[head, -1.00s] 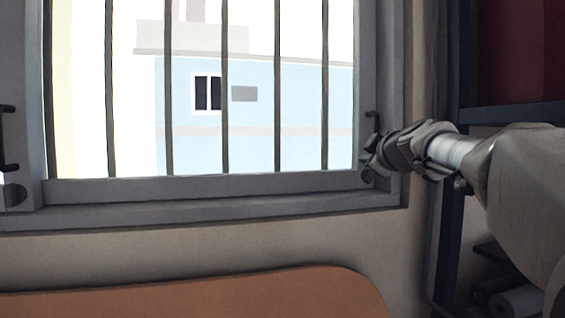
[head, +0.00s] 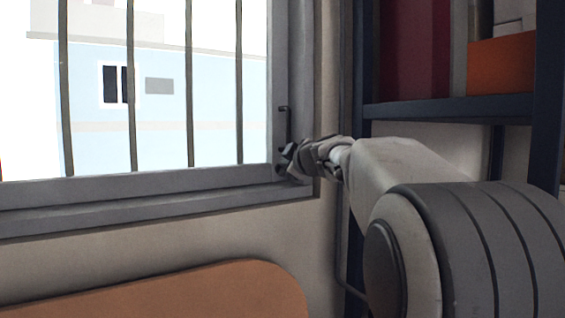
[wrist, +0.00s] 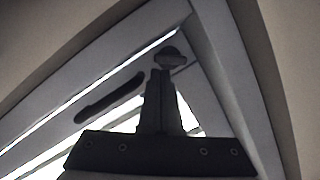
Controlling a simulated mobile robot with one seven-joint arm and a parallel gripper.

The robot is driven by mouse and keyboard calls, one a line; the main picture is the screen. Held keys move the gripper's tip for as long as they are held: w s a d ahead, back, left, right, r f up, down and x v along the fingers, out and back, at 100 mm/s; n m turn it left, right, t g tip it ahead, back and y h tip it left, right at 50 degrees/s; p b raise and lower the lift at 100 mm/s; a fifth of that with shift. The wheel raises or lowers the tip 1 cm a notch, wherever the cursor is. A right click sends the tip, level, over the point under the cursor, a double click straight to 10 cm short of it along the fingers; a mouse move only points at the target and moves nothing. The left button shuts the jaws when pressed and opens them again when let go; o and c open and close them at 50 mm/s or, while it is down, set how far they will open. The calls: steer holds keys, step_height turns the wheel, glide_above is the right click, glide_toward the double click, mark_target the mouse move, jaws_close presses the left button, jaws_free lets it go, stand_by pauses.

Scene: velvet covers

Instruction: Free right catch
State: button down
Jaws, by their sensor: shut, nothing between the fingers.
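The right catch is a small dark rounded piece at the lower right corner of the window frame. It shows in the wrist view (wrist: 172,57), right at my fingertips, and seems to touch them. In the head view my gripper hides it. My gripper (head: 286,161) is at that corner, just below the dark upright handle (head: 287,122) on the right side of the frame. In the wrist view my gripper (wrist: 160,74) has its fingers together with nothing between them. The handle also shows in the wrist view (wrist: 109,98), left of my fingers. I cannot tell the catch's exact position.
The grey window frame (head: 150,194) has vertical bars (head: 189,80) behind it. A brown rounded panel (head: 200,292) stands below the window. A dark shelf (head: 450,108) with red and orange items is close on the right, beside my arm.

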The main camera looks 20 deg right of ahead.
steer(key=shift+d, duration=0.1)
steer(key=shift+d+f, duration=0.1)
steer(key=shift+d, duration=0.05)
steer(key=shift+d+m+b, duration=0.15)
steer(key=shift+m+b, duration=0.15)
steer(key=shift+m, duration=0.2)
steer(key=shift+d+f, duration=0.1)
steer(key=shift+f, duration=0.05)
steer(key=shift+w+d+m+g+y+b, duration=0.1)
steer(key=shift+d+m+g+y+b, duration=0.15)
steer(key=shift+m, duration=0.25)
steer(key=shift+m+g+y+b, duration=0.15)
steer(key=shift+m+b, duration=0.15)
steer(key=shift+m, duration=0.2)
steer(key=m, duration=0.2)
steer(key=d+m+y+b, duration=0.1)
steer(key=m, duration=0.1)
steer(key=shift+w+f+g+y, duration=0.1)
steer(key=shift+f+g+y, duration=0.1)
steer(key=shift+g+y, duration=0.1)
steer(key=shift+d+m+b, duration=0.1)
steer(key=shift+m+b, duration=0.25)
steer(key=shift+m, duration=0.25)
steer(key=shift+f, duration=0.1)
